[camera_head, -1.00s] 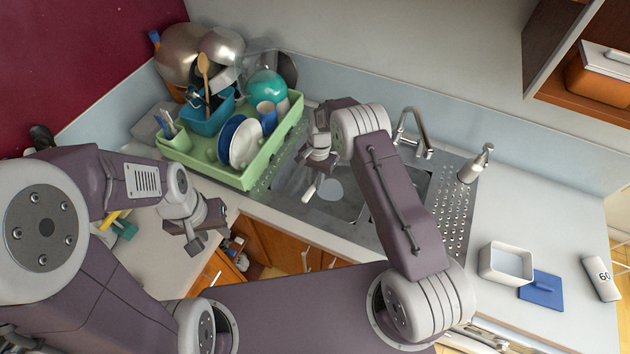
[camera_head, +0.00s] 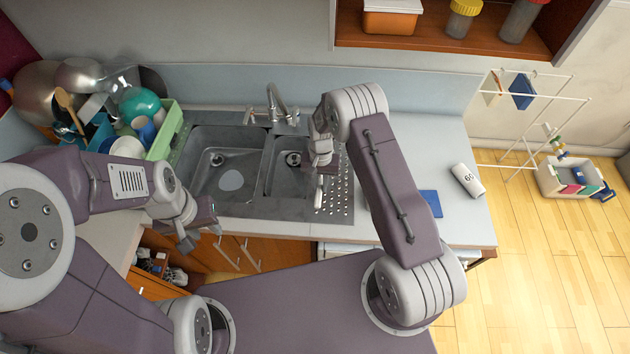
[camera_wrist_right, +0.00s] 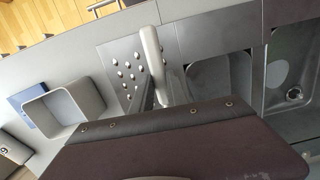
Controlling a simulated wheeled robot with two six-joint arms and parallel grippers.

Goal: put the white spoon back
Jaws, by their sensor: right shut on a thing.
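My right gripper (camera_head: 320,166) is shut on a slim white thing, likely the handle of the white spoon (camera_head: 318,194). It points down over the right end of the sink unit, by the perforated drainboard. In the right wrist view the white handle (camera_wrist_right: 151,47) sticks out beyond the right gripper (camera_wrist_right: 160,92); the spoon's bowl cannot be made out. My left gripper (camera_head: 196,228) hangs empty in front of the counter's front edge, left of the sink; its jaw gap is unclear.
The green dish rack (camera_head: 168,132) with dishes stands left of the sink (camera_head: 226,160). A faucet (camera_head: 275,104) rises behind. A white tub (camera_wrist_right: 62,108) and blue board (camera_head: 431,202) lie right of the drainboard. A white bottle (camera_head: 467,180) lies farther right.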

